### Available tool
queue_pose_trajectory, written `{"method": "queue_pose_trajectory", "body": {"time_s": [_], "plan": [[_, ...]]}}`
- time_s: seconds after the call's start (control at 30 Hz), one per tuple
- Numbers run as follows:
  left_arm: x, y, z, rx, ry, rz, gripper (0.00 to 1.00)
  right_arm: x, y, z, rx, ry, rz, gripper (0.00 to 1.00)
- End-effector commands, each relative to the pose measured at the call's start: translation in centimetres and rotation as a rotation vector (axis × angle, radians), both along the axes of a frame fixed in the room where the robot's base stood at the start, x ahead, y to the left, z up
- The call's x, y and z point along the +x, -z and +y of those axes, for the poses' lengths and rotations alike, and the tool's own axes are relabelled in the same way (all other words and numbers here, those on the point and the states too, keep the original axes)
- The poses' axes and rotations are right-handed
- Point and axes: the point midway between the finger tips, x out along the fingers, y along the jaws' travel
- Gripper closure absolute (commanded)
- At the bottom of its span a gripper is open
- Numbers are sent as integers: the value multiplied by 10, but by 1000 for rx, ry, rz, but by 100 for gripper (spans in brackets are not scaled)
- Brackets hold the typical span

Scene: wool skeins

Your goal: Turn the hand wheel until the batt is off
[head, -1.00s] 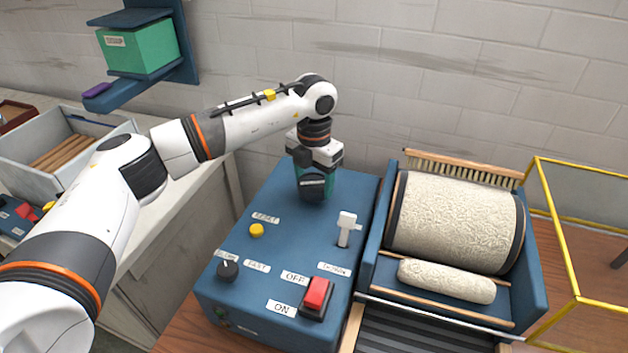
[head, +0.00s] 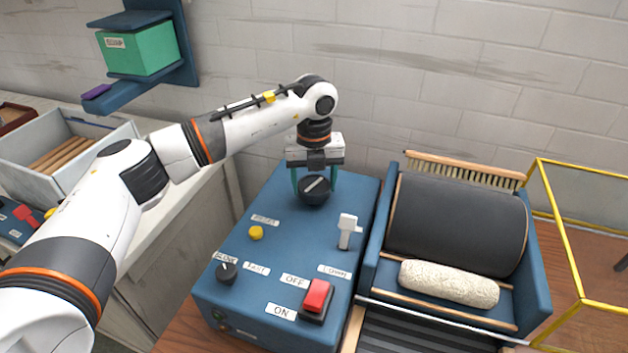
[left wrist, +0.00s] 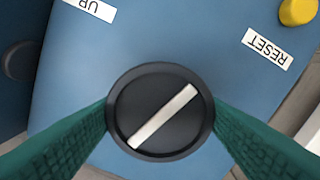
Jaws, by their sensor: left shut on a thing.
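The hand wheel is a black round knob (head: 314,190) with a white bar across its top, on the far part of the blue machine housing (head: 285,235). My left gripper (head: 314,182) is over it, its green fingers closed on both sides of the rim. The wheel fills the middle of the left wrist view (left wrist: 160,111), with the white bar slanting. The large drum (head: 458,225) is bare and dark grey. The cream wool batt (head: 449,283), a roll, lies on the ledge in front of the drum. My right gripper is not in view.
The housing carries a white lever (head: 347,231), a yellow reset button (head: 256,233), a black dial (head: 227,272) and a red rocker switch (head: 317,296). A yellow frame (head: 578,240) stands at right. A brush (head: 465,169) lies behind the drum.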

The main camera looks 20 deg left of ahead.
Motion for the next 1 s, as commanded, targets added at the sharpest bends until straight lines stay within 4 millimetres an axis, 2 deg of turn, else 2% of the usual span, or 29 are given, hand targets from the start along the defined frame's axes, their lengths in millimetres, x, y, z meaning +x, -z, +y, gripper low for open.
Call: {"method": "queue_pose_trajectory", "body": {"time_s": [0.27, 0.7, 0.73, 0.8, 0.83, 1.0], "plan": [[1, -1, 1, 0, -65, -3, 58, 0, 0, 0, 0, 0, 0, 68], [1, -1, 0, 0, -72, -3, 58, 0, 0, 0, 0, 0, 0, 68], [1, -1, 0, 0, -72, -3, 31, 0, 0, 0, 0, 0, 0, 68], [1, -1, 0, 0, -71, -2, 19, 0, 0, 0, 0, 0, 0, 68], [1, -1, 0, 0, -71, -2, 14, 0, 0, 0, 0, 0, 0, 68], [0, 0, 0, 0, -71, -1, 14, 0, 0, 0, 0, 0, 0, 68]]}}
